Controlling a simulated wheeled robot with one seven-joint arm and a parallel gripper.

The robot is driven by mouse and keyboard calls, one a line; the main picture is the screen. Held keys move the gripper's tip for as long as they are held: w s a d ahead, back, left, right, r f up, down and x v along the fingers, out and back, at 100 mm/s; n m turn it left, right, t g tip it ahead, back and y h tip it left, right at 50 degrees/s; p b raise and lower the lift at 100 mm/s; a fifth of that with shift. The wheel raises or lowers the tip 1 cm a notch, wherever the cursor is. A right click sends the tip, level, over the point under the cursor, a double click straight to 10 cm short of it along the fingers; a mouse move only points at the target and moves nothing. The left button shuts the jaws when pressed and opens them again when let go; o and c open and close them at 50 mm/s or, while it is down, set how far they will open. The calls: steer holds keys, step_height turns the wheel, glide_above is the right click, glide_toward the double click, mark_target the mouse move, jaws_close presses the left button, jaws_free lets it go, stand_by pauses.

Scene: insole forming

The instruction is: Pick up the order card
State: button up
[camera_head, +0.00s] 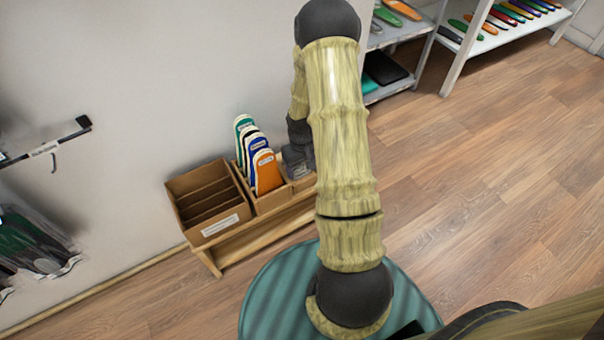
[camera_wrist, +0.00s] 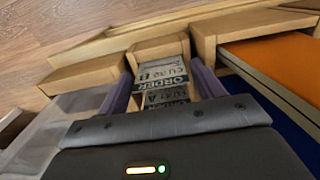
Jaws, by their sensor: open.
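The order card (camera_wrist: 165,72) shows in the wrist view as a pale grey card with printed text, "ORDER" among it. It sits in a small wooden holder (camera_wrist: 160,48). More cards with similar print show just below it, nearer to me. My gripper (camera_wrist: 162,78) is open, with one finger on each side of the cards. I cannot tell whether the fingers touch the card. In the head view my gripper (camera_head: 298,162) is down at the right end of the wooden bench, partly behind my arm. The card is hidden there.
Just left of my gripper stands a wooden box (camera_head: 272,201) with upright green, blue and orange insoles. An empty divided box (camera_head: 222,227) stands further left on the bench (camera_head: 262,238). White shelves (camera_head: 452,78) with insoles stand at the back right. The floor at right is clear.

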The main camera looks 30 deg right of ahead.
steer(key=c, duration=0.7)
steer(key=shift+c, duration=0.2)
step_height(320, 180, up, 10)
steer(key=p, duration=0.4)
